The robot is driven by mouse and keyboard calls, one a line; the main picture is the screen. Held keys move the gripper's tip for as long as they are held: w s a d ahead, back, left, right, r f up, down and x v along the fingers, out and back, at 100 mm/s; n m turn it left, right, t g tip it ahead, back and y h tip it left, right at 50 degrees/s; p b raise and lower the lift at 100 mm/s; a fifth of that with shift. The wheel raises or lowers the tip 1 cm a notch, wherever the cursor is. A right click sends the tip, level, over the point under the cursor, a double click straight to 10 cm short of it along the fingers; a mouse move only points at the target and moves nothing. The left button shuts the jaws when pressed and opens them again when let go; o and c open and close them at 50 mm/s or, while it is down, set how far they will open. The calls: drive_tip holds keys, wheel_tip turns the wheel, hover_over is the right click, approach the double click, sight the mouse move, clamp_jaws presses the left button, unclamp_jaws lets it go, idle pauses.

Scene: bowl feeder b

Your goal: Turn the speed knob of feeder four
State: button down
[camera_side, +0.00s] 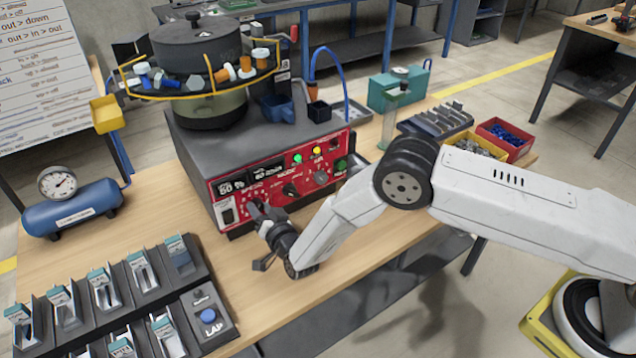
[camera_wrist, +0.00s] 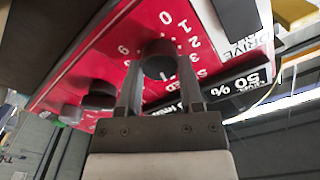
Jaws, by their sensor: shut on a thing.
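The feeder's red front panel (camera_side: 247,184) is on a grey box on the bench. It also fills much of the wrist view (camera_wrist: 75,62), tilted. In the wrist view the dark round speed knob (camera_wrist: 159,58) sits in a ring of white numbers, its label partly covered. My gripper (camera_side: 262,212) is at the panel's lower left in the side view, hiding the knob there. In the wrist view its two fingers (camera_wrist: 160,72) stand on either side of the knob, shut on it. A display (camera_wrist: 250,82) reads 50 %. The knob's pointer is not clear.
Other dark knobs (camera_wrist: 98,96) lie beside the gripped one. The bowl (camera_side: 200,45) with bolts stands on the box. A blue air tank (camera_side: 75,207) and a rack of parts (camera_side: 125,290) are to the left. Bare bench lies before the panel.

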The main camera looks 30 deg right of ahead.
drive_tip(key=shift+c, duration=1.2)
unclamp_jaws()
drive_tip(key=shift+s, duration=0.2)
drive_tip(key=s, duration=0.7)
drive_tip(key=shift+s, duration=0.25)
